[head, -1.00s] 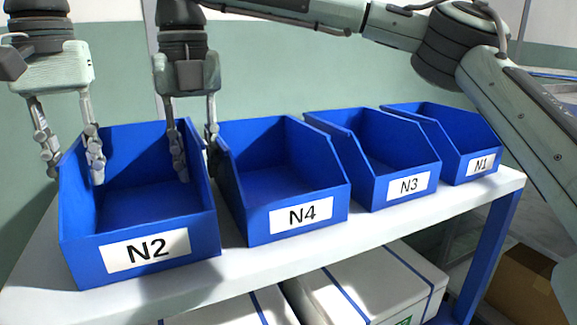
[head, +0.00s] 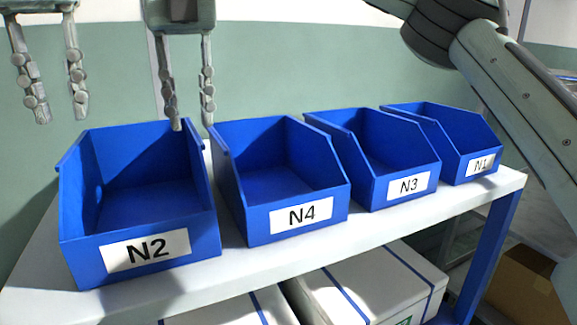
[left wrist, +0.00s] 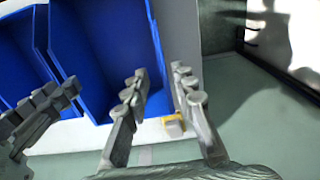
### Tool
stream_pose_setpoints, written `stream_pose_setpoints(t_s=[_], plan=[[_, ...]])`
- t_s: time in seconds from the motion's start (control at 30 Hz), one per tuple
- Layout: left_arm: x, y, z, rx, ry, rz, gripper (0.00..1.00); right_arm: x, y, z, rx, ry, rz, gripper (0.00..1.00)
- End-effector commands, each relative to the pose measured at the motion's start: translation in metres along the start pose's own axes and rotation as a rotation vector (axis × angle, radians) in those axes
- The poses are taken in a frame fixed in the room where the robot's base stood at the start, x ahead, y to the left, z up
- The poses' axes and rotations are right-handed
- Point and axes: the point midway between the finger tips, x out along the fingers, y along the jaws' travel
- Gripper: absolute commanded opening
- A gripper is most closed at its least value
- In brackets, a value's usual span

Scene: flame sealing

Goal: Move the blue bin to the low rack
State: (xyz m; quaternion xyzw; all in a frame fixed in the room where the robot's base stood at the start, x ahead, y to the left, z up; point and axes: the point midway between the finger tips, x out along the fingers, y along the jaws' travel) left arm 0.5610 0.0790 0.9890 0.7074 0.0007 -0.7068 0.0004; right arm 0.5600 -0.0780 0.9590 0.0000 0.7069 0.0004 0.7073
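Several blue bins stand in a row on the white shelf (head: 245,268) in the head view: N2 (head: 78,262) nearest at the left, then N4 (head: 257,225), N3 (head: 383,193) and N1 (head: 459,168). My left gripper (head: 61,117) is open and empty, above and behind N2's left wall. My right gripper (head: 190,122) is open and empty, with its fingertips near N2's back right corner; whether they clear the rim is hard to tell. In the left wrist view, my left fingers (left wrist: 160,74) are apart with nothing between them, over the end of a blue bin (left wrist: 105,45).
White boxes with blue bands (head: 375,285) sit on a lower level under the shelf. A brown carton (head: 520,280) is at the lower right, beyond the blue rack post (head: 487,250). A green wall (head: 270,75) is behind the bins.

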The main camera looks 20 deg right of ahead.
Motion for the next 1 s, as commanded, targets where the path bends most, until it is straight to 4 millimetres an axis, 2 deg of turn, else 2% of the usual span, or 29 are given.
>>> stream_pose_setpoints(t_s=[0.1, 0.3, 0.83, 0.93, 1.0], plan=[[0.000, 0.000, 0.000, 0.000, 0.000, 0.000, 0.26, -0.021, 0.001, 0.000, 0.001, -0.001, 0.001, 0.26], [0.000, 0.000, 0.000, 0.000, 0.000, 0.000, 0.26, -0.040, 0.000, 0.000, 0.001, -0.001, 0.000, 0.26], [0.000, 0.000, 0.000, 0.000, 0.000, 0.002, 0.26, -0.041, 0.000, 0.000, 0.001, 0.000, 0.001, 0.26], [-0.011, 0.001, 0.004, 0.011, -0.001, 0.049, 0.26, -0.043, 0.003, 0.003, 0.008, -0.011, 0.021, 0.26], [-0.028, 0.004, 0.011, 0.031, -0.003, 0.122, 0.26, -0.044, 0.009, 0.007, 0.021, -0.030, 0.055, 0.26]])
